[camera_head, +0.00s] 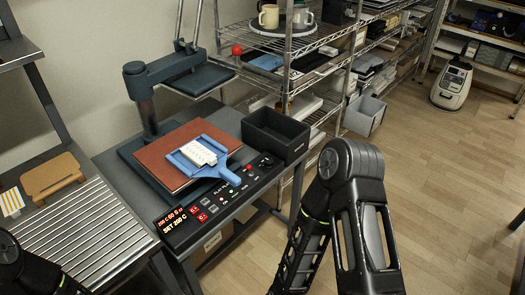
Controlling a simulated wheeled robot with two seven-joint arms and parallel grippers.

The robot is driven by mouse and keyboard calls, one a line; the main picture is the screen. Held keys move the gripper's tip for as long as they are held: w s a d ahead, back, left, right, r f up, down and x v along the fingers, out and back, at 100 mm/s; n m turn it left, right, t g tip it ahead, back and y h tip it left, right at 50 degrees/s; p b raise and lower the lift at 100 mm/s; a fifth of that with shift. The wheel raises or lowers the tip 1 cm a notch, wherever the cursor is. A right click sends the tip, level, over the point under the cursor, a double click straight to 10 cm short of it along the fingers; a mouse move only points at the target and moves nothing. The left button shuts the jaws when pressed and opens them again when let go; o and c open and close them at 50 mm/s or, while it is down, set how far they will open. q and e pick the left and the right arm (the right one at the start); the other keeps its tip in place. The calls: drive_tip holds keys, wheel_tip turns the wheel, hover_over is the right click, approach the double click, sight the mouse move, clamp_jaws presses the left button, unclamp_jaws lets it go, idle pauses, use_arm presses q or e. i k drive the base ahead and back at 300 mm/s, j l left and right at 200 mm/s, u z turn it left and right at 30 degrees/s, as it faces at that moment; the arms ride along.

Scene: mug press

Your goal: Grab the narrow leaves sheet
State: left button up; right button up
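A small white sheet with yellow-orange stripes (11,203) lies at the far left edge of the picture, beside a tan board. I cannot make out whether its print is narrow leaves. A pale printed piece (203,152) lies on a blue paddle-shaped holder (223,172), which rests on the brown plate (158,156) of the heat press. Only black links of my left arm show in the bottom left corner, and its gripper is out of view. My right arm's bent elbow and links stand at lower centre-right, and its gripper is out of view too.
A black open bin (275,134) stands behind the press's control panel (218,202). A wire shelf (290,78) with mugs and boxes stands behind.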

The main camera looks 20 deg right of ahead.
sight(200, 154)
drive_tip(key=l+z, duration=0.3)
drive_tip(key=i+l, duration=0.15)
drive_tip(key=l, duration=0.15)
drive_tip(key=i+l, duration=0.1)
drive_tip(key=l, duration=0.25)
drive_tip(key=i+l, duration=0.15)
drive_tip(key=l, duration=0.15)
drive_tip(key=i+l, duration=0.1)
drive_tip(key=l, duration=0.2)
